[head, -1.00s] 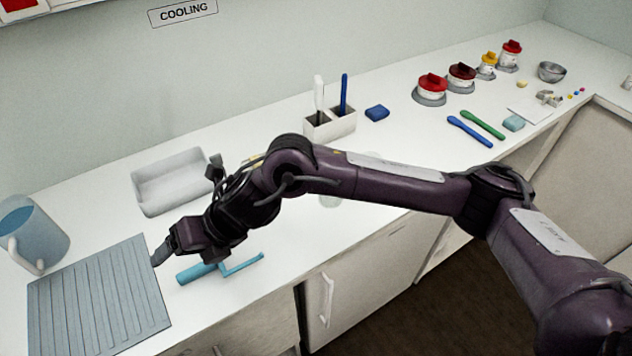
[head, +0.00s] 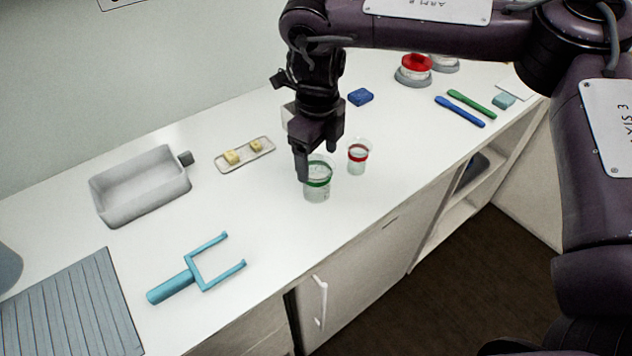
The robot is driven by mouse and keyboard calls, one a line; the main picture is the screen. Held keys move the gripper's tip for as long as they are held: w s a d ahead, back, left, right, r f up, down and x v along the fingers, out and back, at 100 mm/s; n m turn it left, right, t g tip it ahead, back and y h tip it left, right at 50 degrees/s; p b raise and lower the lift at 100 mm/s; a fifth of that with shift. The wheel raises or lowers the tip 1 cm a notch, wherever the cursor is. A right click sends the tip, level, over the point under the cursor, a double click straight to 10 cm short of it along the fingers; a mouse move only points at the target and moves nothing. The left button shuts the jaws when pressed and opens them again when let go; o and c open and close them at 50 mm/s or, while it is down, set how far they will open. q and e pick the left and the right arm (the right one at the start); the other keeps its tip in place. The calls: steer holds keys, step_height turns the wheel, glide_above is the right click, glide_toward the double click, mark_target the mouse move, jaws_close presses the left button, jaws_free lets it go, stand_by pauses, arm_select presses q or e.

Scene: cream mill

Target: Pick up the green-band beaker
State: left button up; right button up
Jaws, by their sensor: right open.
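The green-band beaker (head: 317,190) is a clear glass with a green ring near its upper part. It stands upright on the white counter, near the middle of the head view. My right gripper (head: 308,168) points down at it, with a finger at the beaker's left rim. The gripper is open; the far finger is partly hidden, and I cannot tell whether either finger touches the glass. A similar beaker with a red band (head: 358,157) stands just to the right. My left gripper is not in view.
A grey tray (head: 140,190), a small dish with yellow pieces (head: 245,155) and a blue fork-shaped tool (head: 200,275) lie to the left. A ribbed grey mat (head: 70,310) is at lower left.

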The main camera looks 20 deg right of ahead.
mark_target(317, 183)
steer(key=shift+f, duration=0.8)
steer(key=shift+w+f, duration=0.1)
steer(key=shift+f, duration=0.5)
step_height(317, 183, down, 6)
steer(key=shift+r+p, duration=0.1)
steer(key=shift+p, duration=0.6)
steer(key=c, duration=0.8)
steer(key=shift+c, duration=0.2)
